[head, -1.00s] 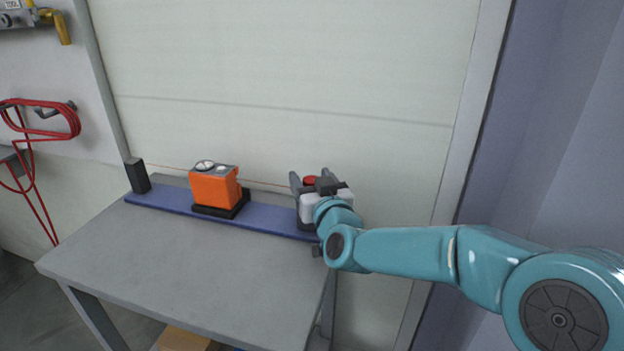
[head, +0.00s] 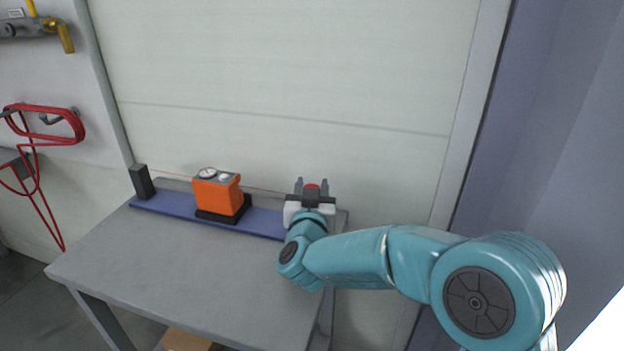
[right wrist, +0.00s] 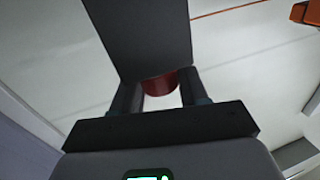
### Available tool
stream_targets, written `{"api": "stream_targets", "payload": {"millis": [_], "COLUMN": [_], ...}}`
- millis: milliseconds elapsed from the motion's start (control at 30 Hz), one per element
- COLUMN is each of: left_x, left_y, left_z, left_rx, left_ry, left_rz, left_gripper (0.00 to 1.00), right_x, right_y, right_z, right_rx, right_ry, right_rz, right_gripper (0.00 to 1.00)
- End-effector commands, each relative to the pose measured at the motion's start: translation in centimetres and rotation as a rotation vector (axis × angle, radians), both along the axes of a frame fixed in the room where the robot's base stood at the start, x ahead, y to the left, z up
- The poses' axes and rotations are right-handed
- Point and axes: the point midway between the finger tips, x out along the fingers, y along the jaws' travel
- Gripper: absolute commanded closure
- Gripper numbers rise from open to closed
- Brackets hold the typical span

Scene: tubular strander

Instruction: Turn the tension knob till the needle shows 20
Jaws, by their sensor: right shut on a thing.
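The red tension knob (head: 312,188) is at the right end of the blue rail, between the fingers of my right gripper (head: 312,183). In the right wrist view the red knob (right wrist: 160,85) shows between the two dark fingers (right wrist: 162,92), partly hidden by a dark block (right wrist: 140,35). The right gripper is shut on it. An orange meter box (head: 217,194) with a round dial (head: 207,174) on top stands on a black foot on the rail. The needle is too small to read. My left gripper is not in view.
The blue rail (head: 178,204) runs along the back of a grey table (head: 190,265). A black post (head: 142,181) stands at its left end, with a thin reddish wire running right. A pale panel (head: 280,90) rises close behind. The front of the table is clear.

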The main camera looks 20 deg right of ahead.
Motion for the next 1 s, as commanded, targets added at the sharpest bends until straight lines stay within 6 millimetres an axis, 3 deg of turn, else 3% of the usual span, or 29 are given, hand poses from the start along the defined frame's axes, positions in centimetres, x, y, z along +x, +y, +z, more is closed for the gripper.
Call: {"api": "stream_targets", "payload": {"millis": [367,400,433,767,867,1000], "left_x": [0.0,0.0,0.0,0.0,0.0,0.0], "left_y": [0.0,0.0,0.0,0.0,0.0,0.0], "left_z": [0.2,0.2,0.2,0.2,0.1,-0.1], "left_rx": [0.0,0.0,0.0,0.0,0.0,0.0], "left_ry": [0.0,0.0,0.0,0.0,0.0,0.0], "left_rz": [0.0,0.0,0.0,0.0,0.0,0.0], "left_gripper": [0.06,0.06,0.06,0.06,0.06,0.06], "right_x": [0.0,0.0,0.0,-0.3,-1.3,-4.2], "right_y": [-0.1,-0.1,-0.1,0.1,0.6,1.9], "right_z": [0.1,0.1,0.1,0.1,0.1,0.1], "right_rx": [-0.003,-0.002,-0.002,-0.001,-0.001,-0.002], "right_ry": [-0.004,-0.004,-0.004,-0.002,-0.003,-0.002], "right_rz": [-0.034,-0.034,-0.034,-0.032,-0.03,-0.028], "right_gripper": [0.87,0.44,0.37,0.37,0.37,0.37]}}
